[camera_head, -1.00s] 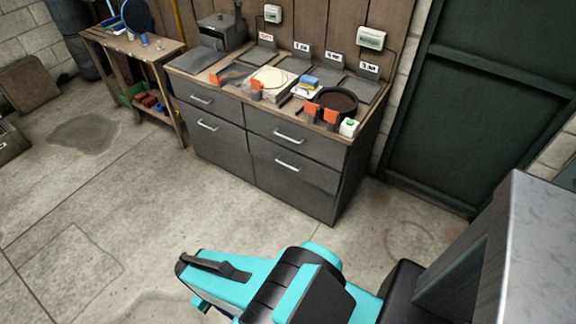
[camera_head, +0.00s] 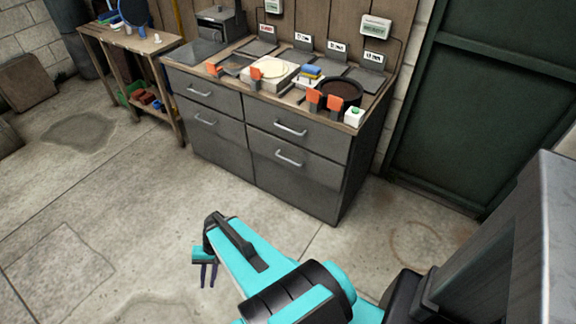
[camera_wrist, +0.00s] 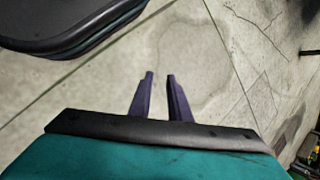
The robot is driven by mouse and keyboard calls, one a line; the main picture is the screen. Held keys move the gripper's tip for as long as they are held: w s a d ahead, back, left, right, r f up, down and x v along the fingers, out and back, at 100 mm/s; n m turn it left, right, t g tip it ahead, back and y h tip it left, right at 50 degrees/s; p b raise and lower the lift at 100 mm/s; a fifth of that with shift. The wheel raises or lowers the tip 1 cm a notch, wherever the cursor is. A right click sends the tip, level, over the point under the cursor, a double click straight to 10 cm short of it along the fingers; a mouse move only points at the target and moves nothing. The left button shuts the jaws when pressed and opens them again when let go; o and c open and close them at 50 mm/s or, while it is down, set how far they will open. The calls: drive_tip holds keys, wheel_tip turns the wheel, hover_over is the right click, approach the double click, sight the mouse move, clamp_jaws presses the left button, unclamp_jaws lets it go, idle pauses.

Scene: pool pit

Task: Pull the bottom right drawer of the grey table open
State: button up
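The grey table (camera_head: 218,152) is a dark grey cabinet with a wooden top against the back wall. Its front has two columns of drawers with light bar handles. The bottom right drawer (camera_head: 316,170) is shut, and its handle (camera_head: 288,159) shows clearly. My gripper (camera_head: 208,275) is in front of the cabinet, low in the head view, well apart from the handle and pointing down. In the wrist view my gripper (camera_wrist: 160,76) shows two dark purple fingers with a gap between them and nothing held.
A wooden side table (camera_head: 130,44) with tools and a lower shelf stands left of the cabinet. A dark green door (camera_head: 482,110) is on the right. Orange-tagged items, a black pan (camera_head: 340,92) and boxes sit on the cabinet top. The concrete floor in front is clear.

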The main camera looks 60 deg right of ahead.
drive_tip(key=w+d+f+m+t+b, duration=0.1)
drive_tip(key=w+d+m+t+b, duration=0.25)
drive_tip(key=d, duration=0.35)
drive_tip(key=w+d+f+m+t+b, duration=0.1)
drive_tip(key=w+d+m+t+b, duration=0.2)
drive_tip(key=d, duration=0.4)
drive_tip(key=m+t+h+b, duration=0.9)
drive_tip(key=m+h+b, duration=0.2)
drive_tip(key=m+b, duration=0.3)
approach(289, 161)
drive_tip(key=s+b, duration=0.1)
drive_tip(key=s, duration=0.1)
drive_tip(key=shift+s+a+r+n, duration=0.25)
drive_tip(key=shift+a+r+n, duration=0.15)
drive_tip(key=shift+r+n, duration=0.05)
drive_tip(key=shift+w+f, duration=0.1)
drive_tip(key=shift+w, duration=0.05)
drive_tip(key=b+x, duration=0.1)
drive_tip(key=x, duration=0.5)
drive_tip(key=b+x, duration=0.1)
drive_tip(key=x, duration=0.6)
drive_tip(key=shift+w+d+f, duration=0.1)
drive_tip(key=shift+w+f, duration=0.15)
drive_tip(key=shift+f, duration=0.05)
